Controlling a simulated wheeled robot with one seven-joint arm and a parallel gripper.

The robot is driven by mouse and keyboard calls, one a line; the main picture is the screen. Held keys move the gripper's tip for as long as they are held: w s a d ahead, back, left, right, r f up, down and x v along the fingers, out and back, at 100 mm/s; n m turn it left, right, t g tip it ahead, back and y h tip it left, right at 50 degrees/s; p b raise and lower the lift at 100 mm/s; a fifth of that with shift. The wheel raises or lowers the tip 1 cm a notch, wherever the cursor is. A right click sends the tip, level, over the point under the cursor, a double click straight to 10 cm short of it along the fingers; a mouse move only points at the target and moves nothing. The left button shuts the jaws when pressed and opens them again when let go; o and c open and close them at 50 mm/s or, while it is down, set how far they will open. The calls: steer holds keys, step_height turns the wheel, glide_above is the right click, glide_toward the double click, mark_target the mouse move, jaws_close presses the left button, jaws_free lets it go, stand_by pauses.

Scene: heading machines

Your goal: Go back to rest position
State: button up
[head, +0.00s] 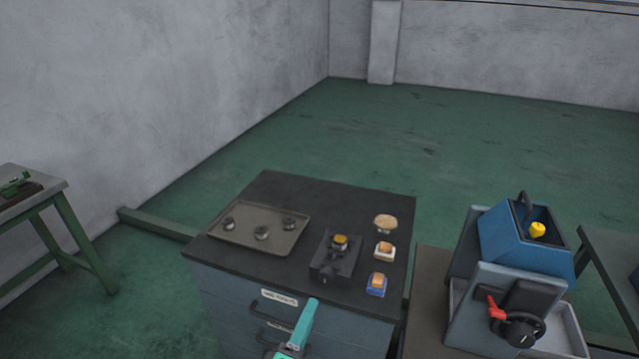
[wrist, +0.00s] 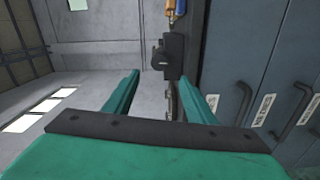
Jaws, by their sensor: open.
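My gripper shows in the head view as a teal shape (head: 297,335) at the bottom middle, in front of the drawer cabinet (head: 225,290). In the wrist view my gripper (wrist: 165,90) has its two teal fingers spread apart, with nothing held between them. The cabinet's drawer fronts (wrist: 235,75) stand close on the right of the wrist view. A dark fixture (wrist: 172,62) shows beyond the fingertips there.
The cabinet top holds a tray (head: 228,237) with several small dark parts, a black fixture (head: 325,268) with a yellow piece, and several small containers (head: 384,250). A blue machine (head: 505,275) stands right. A green-legged table (head: 50,205) stands left. Green floor (head: 420,130) behind is clear.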

steer(key=s+f+m+g+y, duration=0.25)
steer(key=s+f+y, duration=0.25)
steer(key=s+f, duration=0.95)
steer(key=s+d+r+m, duration=0.25)
steer(key=s+m, duration=0.25)
steer(key=s, duration=0.5)
steer(key=s+d+r+m, duration=0.25)
steer(key=s+m, duration=0.25)
steer(key=s, duration=0.5)
steer(key=m+t+h, duration=0.1)
steer(key=t+h, duration=0.2)
steer(key=h, duration=0.1)
glide_toward(325, 279)
steer(key=x, duration=0.8)
steer(key=shift+d+r, duration=0.15)
steer(key=shift+w, duration=0.35)
